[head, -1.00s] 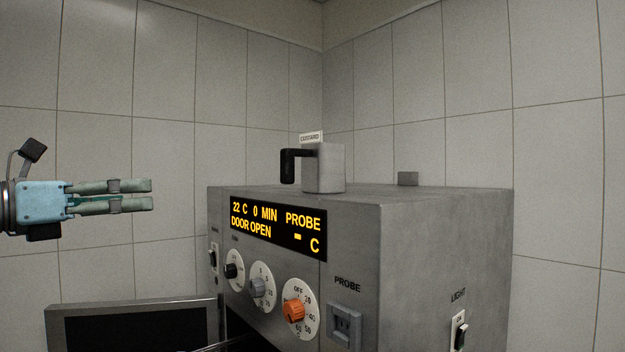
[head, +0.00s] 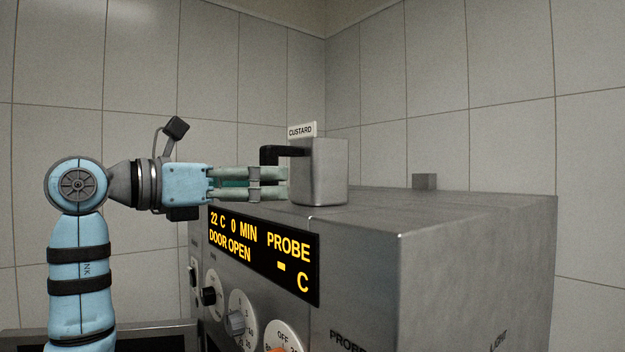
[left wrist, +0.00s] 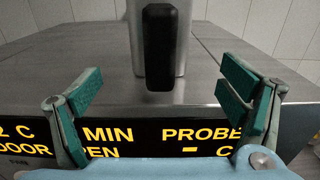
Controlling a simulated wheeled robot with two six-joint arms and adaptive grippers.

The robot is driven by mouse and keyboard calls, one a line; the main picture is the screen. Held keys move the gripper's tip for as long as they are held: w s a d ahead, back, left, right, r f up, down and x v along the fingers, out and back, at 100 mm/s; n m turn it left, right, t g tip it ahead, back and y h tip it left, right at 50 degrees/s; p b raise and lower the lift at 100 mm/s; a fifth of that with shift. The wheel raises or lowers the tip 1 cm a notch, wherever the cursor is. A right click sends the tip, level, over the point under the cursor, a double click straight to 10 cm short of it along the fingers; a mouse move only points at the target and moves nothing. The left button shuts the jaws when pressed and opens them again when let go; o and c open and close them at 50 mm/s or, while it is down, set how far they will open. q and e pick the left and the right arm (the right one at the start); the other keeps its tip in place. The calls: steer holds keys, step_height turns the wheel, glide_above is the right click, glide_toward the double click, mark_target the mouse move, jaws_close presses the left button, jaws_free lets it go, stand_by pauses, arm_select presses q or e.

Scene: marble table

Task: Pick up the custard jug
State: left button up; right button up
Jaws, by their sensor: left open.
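The custard jug (head: 322,175) is a grey metal jug standing upright on top of a metal oven, with a black handle (head: 284,152) facing left and a small CUSTARD label (head: 301,130) above it. My left gripper (head: 284,183) is level and beside the handle in the head view, its fingertips near the jug's left side. In the left wrist view, the gripper (left wrist: 155,95) is open and empty, with the black handle (left wrist: 160,48) ahead between its spread fingers. I cannot tell whether any finger touches the jug. My right gripper is not in view.
The oven (head: 480,235) has a lit display (head: 262,248) reading DOOR OPEN, with dials below it. A small grey block (head: 424,181) sits farther back on the oven top. The oven top around the jug is otherwise clear. Tiled walls stand behind.

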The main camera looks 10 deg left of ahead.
mark_target(301, 178)
arm_select(q)
steer(key=p+x, duration=0.1)
steer(key=x, duration=0.3)
steer(key=p+x, duration=0.2)
steer(key=x, duration=0.2)
steer(key=shift+w+r, duration=0.15)
steer(key=shift+w, duration=0.35)
steer(key=shift+w+d, duration=0.1)
steer(key=shift+w, duration=0.05)
steer(key=shift+s+d, duration=0.1)
steer(key=shift+s, duration=0.4)
steer(key=shift+c, duration=0.7)
steer(key=shift+s+r, duration=0.1)
steer(key=shift+s, duration=0.1)
steer(key=c, duration=0.6)
steer(key=shift+w, duration=0.1)
steer(key=c, duration=0.9)
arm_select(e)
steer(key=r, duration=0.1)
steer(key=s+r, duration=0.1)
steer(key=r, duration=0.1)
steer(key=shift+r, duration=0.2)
